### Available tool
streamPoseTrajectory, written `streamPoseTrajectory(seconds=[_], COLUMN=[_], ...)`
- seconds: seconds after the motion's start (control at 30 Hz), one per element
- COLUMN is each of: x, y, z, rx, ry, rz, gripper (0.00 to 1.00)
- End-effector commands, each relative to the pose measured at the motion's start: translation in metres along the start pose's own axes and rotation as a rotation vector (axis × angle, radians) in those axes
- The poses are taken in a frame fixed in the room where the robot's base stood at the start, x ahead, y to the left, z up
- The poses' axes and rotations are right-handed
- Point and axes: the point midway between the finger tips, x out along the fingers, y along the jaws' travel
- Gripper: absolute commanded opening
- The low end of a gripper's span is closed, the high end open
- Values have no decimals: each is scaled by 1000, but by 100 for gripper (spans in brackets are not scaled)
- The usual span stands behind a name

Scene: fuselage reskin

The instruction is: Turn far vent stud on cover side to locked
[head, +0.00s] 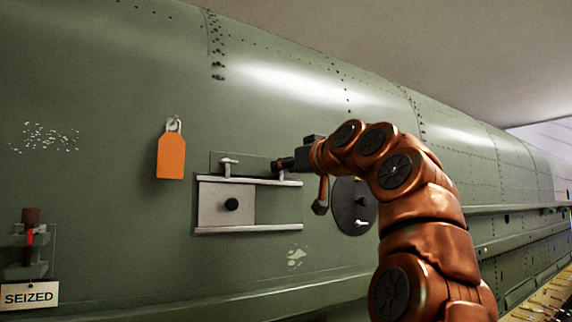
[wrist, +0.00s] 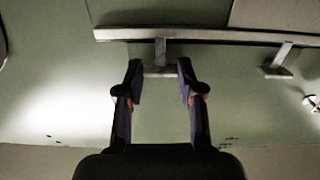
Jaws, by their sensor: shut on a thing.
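A pale cover plate (head: 217,203) with a dark round knob is set between two rails on the green fuselage skin. Two T-handled studs stand along the upper rail (head: 250,181). The near stud (head: 229,161) is free; it also shows at the right of the wrist view (wrist: 278,70). My gripper (head: 279,164) is at the far stud (head: 282,175). In the wrist view my gripper (wrist: 160,70) has one finger at each end of the far stud's crossbar and is shut on it. The crossbar lies parallel to the rail (wrist: 200,35) there. In the head view my fingers hide most of it.
An orange tag (head: 171,156) hangs above left of the cover. A dark round panel (head: 353,207) with a small pale handle is right of it, partly behind my arm. A latch (head: 28,243) with a "SEIZED" sign (head: 29,296) is at the lower left.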

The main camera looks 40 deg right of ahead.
Motion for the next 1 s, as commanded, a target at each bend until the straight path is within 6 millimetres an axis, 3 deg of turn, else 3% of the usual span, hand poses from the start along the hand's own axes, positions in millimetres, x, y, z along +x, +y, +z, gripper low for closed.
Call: streamPoseTrajectory(seconds=[0.67, 0.7, 0.9, 1.0], x=[0, 0, 0, 0], y=[0, 0, 0, 0], z=[0, 0, -1, -1], rx=[63, 63, 63, 62], ry=[1, 1, 1, 2], rz=[0, 0, 1, 1], gripper=[2, 39, 60, 62])
